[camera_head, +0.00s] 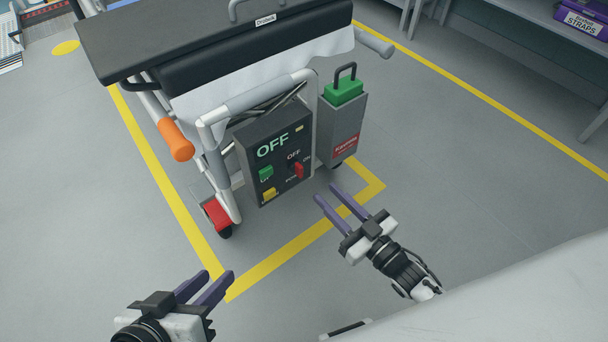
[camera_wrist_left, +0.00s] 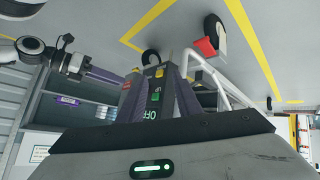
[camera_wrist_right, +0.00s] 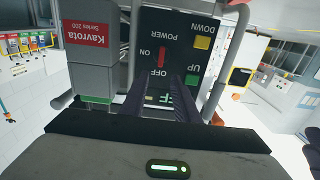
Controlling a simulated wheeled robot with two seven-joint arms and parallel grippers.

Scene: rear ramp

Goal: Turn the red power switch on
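The red power switch (camera_head: 299,170) is on the right side of a dark control box on a wheeled stretcher. It also shows in the right wrist view (camera_wrist_right: 161,58), between the printed words OFF and ON. The box's upper panel (camera_head: 272,145) reads OFF. A green button (camera_head: 265,173) and a yellow button (camera_head: 270,194) sit left of the switch. My right gripper (camera_head: 335,192) is open and empty, in front of the box and apart from it, its fingers pointing towards it. My left gripper (camera_head: 217,276) is open and empty, low at the front left, farther from the box.
A grey unit with a green top (camera_head: 343,92) and a handle hangs right of the control box. An orange grip (camera_head: 176,140) and a red pedal (camera_head: 216,213) are at the stretcher's left. Yellow lines mark the floor, which is clear in front.

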